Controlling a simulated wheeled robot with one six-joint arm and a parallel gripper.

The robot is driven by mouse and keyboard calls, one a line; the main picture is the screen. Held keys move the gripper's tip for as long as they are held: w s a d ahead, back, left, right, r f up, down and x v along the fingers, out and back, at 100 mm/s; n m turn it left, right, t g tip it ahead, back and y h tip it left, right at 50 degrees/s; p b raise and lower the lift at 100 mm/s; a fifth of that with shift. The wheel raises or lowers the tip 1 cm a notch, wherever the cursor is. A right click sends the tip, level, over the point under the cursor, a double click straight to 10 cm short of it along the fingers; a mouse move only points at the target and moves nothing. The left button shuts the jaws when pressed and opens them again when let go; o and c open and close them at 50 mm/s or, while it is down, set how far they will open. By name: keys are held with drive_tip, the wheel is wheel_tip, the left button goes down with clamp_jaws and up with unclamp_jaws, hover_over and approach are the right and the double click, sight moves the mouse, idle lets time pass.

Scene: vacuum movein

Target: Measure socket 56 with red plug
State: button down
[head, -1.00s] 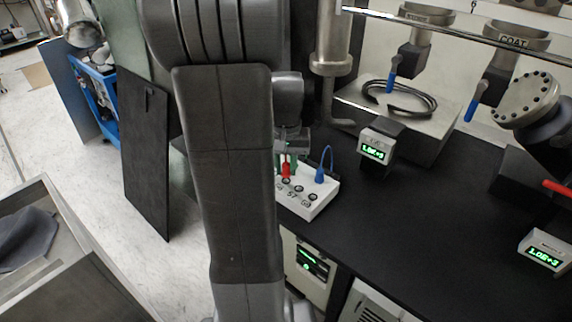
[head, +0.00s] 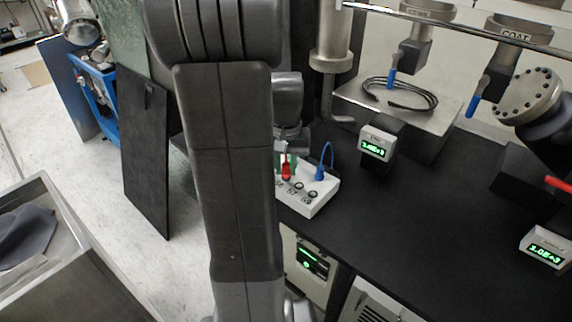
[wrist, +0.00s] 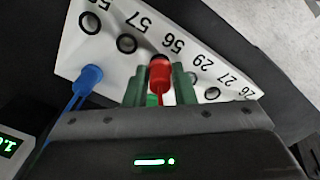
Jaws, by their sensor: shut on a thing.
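The white socket box (head: 316,205) stands on the black bench, and its numbered face (wrist: 75,55) fills the upper wrist view. The red plug (wrist: 160,75) is at the socket beside the label 56 and hides that hole; how deep it sits I cannot tell. It also shows in the head view (head: 287,171). My gripper (wrist: 157,88) is shut on the red plug, with one green finger on each side. A blue plug (wrist: 91,75) with a blue lead is in the box, left of the red plug; it shows in the head view too (head: 320,172).
A gauge with a green display (head: 376,146) stands behind the box, and another gauge (head: 546,249) is at the right. A metal pipe (head: 331,50) hangs close behind my arm. A coiled black cable (head: 400,95) lies on a metal block.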

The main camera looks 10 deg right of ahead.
drive_tip(key=shift+f+b, duration=0.4)
drive_tip(key=shift+f, duration=0.2)
drive_tip(key=c, duration=1.1)
unclamp_jaws()
wheel_tip(320, 180, up, 14)
drive_tip(key=shift+f+p, duration=0.1)
drive_tip(key=shift+p, duration=0.45)
wheel_tip(320, 180, down, 14)
drive_tip(key=shift+r+b, duration=0.15)
drive_tip(key=shift+b, duration=0.3)
drive_tip(key=shift+r, duration=0.1)
drive_tip(key=shift+s+r, duration=0.1)
